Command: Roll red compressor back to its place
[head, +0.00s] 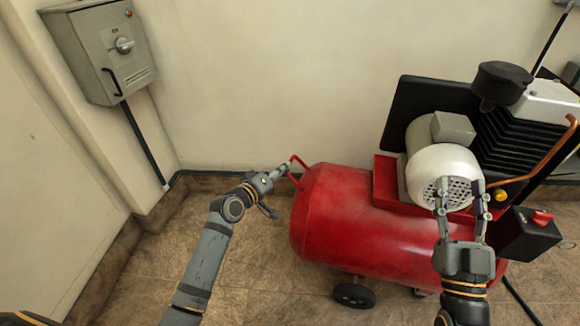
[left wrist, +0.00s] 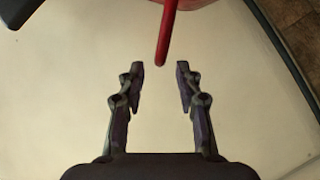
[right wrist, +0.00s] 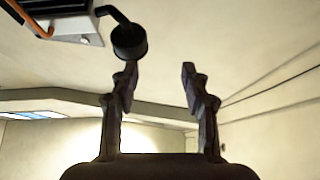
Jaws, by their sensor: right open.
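The red compressor (head: 345,215) stands on the tiled floor near the back wall, with a cream motor (head: 443,170) and a black finned pump on top. Its red handle (head: 296,165) sticks out at its left end. My left gripper (head: 284,173) is at this handle; in the left wrist view it is open, with the red handle bar (left wrist: 167,35) just ahead of the gap between the fingertips. My right gripper (head: 462,187) is open and appears in front of the motor in the head view; nothing is between its fingers in the right wrist view (right wrist: 160,75).
A grey switch box (head: 105,50) hangs on the wall at the upper left, with a conduit (head: 145,145) running down to the floor. A black wheel (head: 353,295) shows under the tank. Bare floor (head: 150,260) lies left of the compressor.

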